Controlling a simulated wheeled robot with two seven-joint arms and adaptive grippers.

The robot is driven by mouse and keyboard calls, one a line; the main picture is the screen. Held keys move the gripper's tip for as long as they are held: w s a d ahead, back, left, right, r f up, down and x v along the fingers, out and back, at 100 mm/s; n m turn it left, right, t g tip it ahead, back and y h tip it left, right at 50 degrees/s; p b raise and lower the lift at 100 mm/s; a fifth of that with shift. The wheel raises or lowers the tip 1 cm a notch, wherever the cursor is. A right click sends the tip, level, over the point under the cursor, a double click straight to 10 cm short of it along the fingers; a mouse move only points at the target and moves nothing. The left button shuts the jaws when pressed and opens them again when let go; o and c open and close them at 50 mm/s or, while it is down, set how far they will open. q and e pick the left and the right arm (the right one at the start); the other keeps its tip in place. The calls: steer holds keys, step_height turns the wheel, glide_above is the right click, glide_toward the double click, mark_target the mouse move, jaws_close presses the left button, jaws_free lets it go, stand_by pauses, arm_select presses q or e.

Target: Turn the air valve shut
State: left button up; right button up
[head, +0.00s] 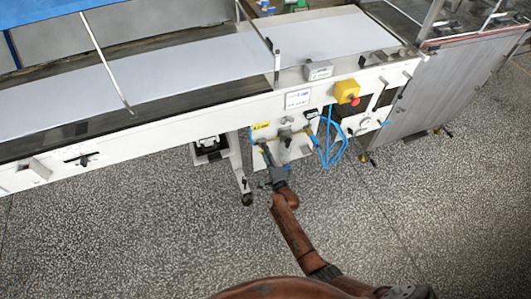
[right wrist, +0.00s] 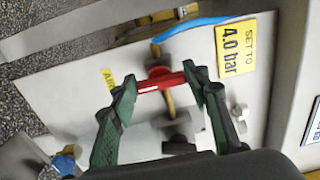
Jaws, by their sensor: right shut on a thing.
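The air valve has a red handle (right wrist: 160,84) on a brass-coloured pipe, in front of a white panel (right wrist: 75,85) in the right wrist view. The handle lies across the line of the pipe. My right gripper (right wrist: 158,90) is shut on this handle, with one green-padded finger at each end of it. In the head view my right gripper (head: 269,160) is at the panel under the conveyor and hides most of the valve. My left gripper is not in view.
A yellow "SET TO 4.0 bar" label (right wrist: 238,48) and a blue hose (right wrist: 190,28) are beside the valve. Blue hoses (head: 331,145) hang to the right, below a yellow box with a red button (head: 346,92). The speckled floor (head: 120,235) in front is clear.

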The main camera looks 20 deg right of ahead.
steer(key=shift+f, duration=0.1)
steer(key=o, duration=1.2)
steer(key=shift+c, duration=0.2)
steer(key=s, duration=1.2)
steer(key=shift+d, duration=0.15)
